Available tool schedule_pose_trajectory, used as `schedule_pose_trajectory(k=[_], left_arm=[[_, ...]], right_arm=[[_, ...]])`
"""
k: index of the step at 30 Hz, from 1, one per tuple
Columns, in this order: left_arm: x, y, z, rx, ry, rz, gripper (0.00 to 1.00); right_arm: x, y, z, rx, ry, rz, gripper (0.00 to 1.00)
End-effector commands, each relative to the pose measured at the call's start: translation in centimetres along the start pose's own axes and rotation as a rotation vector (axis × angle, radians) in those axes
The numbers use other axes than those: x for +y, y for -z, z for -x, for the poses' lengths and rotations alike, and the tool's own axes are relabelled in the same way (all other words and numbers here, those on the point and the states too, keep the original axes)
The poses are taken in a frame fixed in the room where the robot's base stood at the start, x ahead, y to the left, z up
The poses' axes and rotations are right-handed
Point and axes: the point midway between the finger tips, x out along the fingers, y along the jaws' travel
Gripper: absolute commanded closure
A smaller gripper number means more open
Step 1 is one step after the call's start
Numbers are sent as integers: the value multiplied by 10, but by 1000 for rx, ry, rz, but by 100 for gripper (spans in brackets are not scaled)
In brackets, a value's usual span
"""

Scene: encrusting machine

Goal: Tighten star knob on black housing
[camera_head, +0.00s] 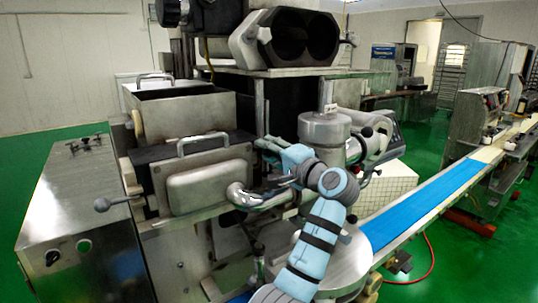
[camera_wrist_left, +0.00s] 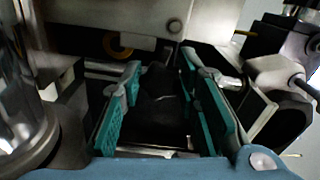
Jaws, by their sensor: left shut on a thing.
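My left gripper (camera_head: 268,148) is at the middle of the machine, right of the square steel box with a handle. In the left wrist view its two teal-padded fingers (camera_wrist_left: 160,95) stand on either side of a dark black piece (camera_wrist_left: 158,108), which fits the star knob; its star outline cannot be made out. The gripper is shut on it. In the head view the gripper hides the knob. A black housing face (camera_head: 280,105) shows behind the gripper. My right gripper is in neither view.
A steel box with a handle (camera_head: 208,182) and a curved steel pipe (camera_head: 262,198) are close to the left gripper. A steel cylinder (camera_head: 324,130) stands to its right. A blue conveyor belt (camera_head: 425,208) runs off right. A steel cabinet (camera_head: 75,205) stands at left.

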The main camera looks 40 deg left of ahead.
Motion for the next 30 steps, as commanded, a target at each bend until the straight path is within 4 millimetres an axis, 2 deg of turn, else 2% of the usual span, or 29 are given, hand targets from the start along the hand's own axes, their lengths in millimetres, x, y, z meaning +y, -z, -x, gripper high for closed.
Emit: schedule_pose_trajectory(k=[1, 9, 21, 22, 24, 25, 30], left_arm=[[4, 0, 0, -1, -7, 13, 98], [4, 0, 0, -1, -7, 74, 98], [3, 0, 0, -1, -6, 79, 98], [3, 0, 0, -1, -6, 79, 66], [3, 0, 0, -1, -5, 80, 55], [2, 0, 0, -1, -5, 80, 50], [1, 0, 0, 0, -2, 81, 50]], right_arm=[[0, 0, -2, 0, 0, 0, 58], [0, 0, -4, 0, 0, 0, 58], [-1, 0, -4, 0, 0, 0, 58], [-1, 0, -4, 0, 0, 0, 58], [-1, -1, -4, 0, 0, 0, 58], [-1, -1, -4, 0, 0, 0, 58], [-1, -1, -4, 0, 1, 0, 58]])
